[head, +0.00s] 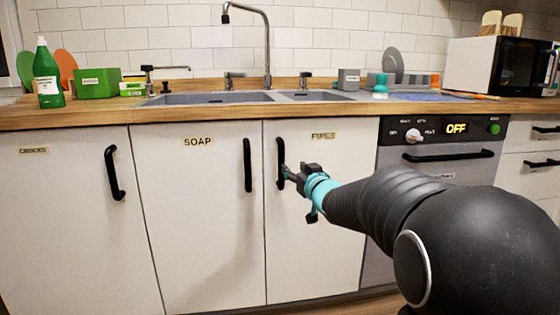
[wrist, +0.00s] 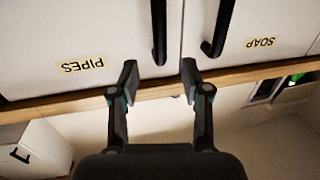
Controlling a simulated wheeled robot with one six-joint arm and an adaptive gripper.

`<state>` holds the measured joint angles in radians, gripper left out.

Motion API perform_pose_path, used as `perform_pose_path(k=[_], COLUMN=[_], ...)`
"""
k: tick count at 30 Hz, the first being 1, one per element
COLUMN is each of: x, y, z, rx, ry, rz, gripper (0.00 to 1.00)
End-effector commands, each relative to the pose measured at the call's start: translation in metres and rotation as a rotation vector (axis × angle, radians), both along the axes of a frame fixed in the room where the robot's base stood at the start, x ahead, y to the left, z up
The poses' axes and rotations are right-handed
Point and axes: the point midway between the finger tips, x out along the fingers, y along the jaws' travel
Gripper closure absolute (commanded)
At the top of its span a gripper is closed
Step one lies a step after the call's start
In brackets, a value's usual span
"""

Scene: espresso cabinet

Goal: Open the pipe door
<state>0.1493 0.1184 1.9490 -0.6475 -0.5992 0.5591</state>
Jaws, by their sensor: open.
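The pipe door (head: 325,240) is a white cabinet door labelled PIPES, right of the SOAP door, and it looks closed. Its black vertical handle (head: 280,160) is at the upper left of the door. My gripper (head: 288,172) is at the right of this handle in the head view, by its lower half. In the wrist view, which is upside down, my gripper (wrist: 160,74) is open with a finger on either side of the line of the pipe door handle (wrist: 159,30). The handle's end shows between the fingertips. I cannot tell whether a finger touches it.
The SOAP door (head: 200,240) with its own black handle (head: 247,165) is just to the left. A dishwasher (head: 430,185) with an OFF display is to the right. The wooden counter (head: 60,118) with sink (head: 215,98) runs above. Floor space is mostly out of view.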

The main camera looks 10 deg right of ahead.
Motion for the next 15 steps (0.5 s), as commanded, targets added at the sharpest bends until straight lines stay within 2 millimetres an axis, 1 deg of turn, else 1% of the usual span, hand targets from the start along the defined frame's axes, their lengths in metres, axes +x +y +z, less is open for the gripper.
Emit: perform_pose_path(k=[1, 9, 15], x=[0.01, 0.06, 0.089], y=[0.003, 0.012, 0.017], z=[-0.002, -0.001, -0.001], rx=[0.001, 0.0, 0.0], ry=[0.002, 0.001, 0.001], rz=[0.001, 0.001, -0.001], gripper=[0.53, 0.53, 0.53])
